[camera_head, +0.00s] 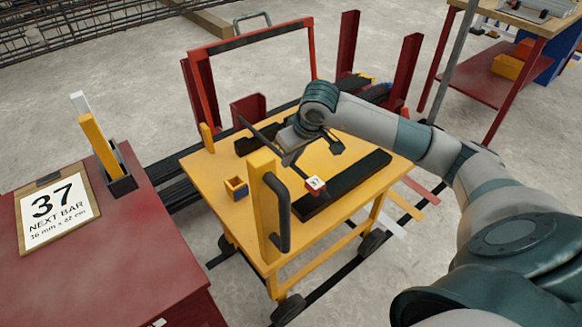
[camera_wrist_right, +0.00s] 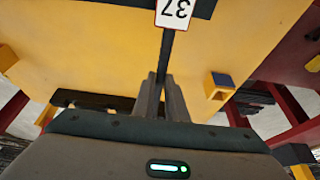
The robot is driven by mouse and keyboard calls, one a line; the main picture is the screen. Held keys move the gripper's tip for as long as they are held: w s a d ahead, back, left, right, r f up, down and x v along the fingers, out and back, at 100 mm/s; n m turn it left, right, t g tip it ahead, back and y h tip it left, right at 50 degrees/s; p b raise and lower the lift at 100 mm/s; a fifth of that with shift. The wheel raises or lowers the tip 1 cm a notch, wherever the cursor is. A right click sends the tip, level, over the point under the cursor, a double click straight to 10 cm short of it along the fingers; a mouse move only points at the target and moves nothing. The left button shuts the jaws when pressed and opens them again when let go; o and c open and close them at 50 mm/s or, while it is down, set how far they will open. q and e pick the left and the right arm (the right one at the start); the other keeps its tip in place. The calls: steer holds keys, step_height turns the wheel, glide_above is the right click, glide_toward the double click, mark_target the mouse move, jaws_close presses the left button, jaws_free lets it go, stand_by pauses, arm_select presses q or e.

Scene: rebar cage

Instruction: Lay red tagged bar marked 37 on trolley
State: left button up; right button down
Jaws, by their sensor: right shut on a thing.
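The dark bar (camera_head: 270,139) has a tag (camera_head: 315,183) reading 37, white with a red edge, near its near end. My right gripper (camera_head: 291,158) is shut on the bar over the yellow trolley (camera_head: 213,168). In the right wrist view the bar (camera_wrist_right: 167,50) runs out from between the fingers (camera_wrist_right: 166,95) to the tag (camera_wrist_right: 175,12). The bar slants across the trolley top between two black rests, the near one (camera_head: 343,186) and the far one (camera_head: 247,144). I cannot tell whether it touches them. My left gripper is not in view.
A card (camera_head: 57,213) reading "37 NEXT BAR, 16 mm x 42 cm" lies on the red table (camera_head: 120,250). A small yellow-and-blue box (camera_head: 236,188) sits on the trolley. The trolley's upright with a black handle (camera_head: 280,215) stands at its near side. Red posts (camera_head: 348,43) stand behind.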

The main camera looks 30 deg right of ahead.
steer(key=shift+f, duration=1.85)
steer(key=shift+f, duration=0.1)
steer(key=c, duration=1.8)
jaws_free()
steer(key=shift+o, duration=0.2)
steer(key=v, duration=1.1)
steer(key=shift+s+r, duration=0.2)
steer(key=shift+r, duration=0.35)
